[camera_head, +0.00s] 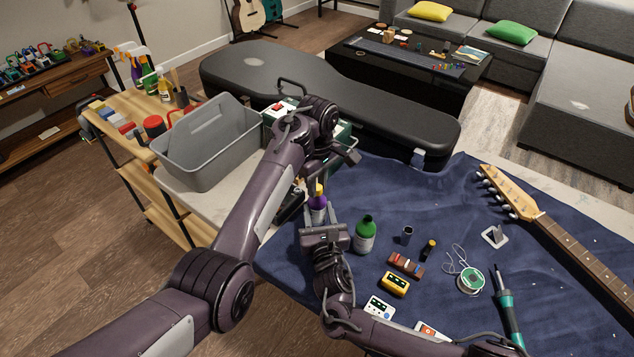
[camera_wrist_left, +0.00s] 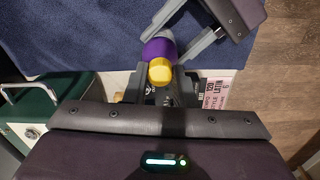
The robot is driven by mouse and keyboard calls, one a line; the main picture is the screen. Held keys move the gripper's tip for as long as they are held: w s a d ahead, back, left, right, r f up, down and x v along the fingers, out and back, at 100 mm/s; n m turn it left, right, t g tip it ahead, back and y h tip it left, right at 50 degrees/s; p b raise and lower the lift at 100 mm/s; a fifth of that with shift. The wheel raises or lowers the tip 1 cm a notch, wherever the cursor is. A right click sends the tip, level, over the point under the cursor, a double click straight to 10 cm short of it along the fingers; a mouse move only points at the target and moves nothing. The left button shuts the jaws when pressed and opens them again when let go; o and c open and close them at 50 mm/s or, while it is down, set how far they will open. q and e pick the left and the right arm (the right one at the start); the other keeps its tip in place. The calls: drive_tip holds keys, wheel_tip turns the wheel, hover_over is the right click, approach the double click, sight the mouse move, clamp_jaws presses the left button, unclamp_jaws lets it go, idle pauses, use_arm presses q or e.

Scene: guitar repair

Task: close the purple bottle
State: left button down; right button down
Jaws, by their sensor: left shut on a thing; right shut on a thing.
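The purple bottle (camera_head: 317,210) stands upright near the left edge of the blue mat and has a pale label. Its yellow cap (camera_head: 319,189) is at the bottle's top; I cannot tell whether it is seated on the neck. My left gripper (camera_head: 317,180) reaches down from above and is shut on the yellow cap. My right gripper (camera_head: 318,222) comes from the front and is shut on the bottle's body, a finger on each side. In the left wrist view the yellow cap (camera_wrist_left: 160,71) lies in front of the purple body (camera_wrist_left: 157,48), with the right gripper's fingers (camera_wrist_left: 185,32) around the body.
A green bottle (camera_head: 365,236) stands close to the right of my right gripper. A grey bin (camera_head: 208,145) stands left.

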use_arm(q)
drive_tip(key=m, duration=0.7)
drive_tip(key=shift+m, duration=0.4)
drive_tip(key=m, duration=0.7)
drive_tip(key=c, duration=1.2)
unclamp_jaws()
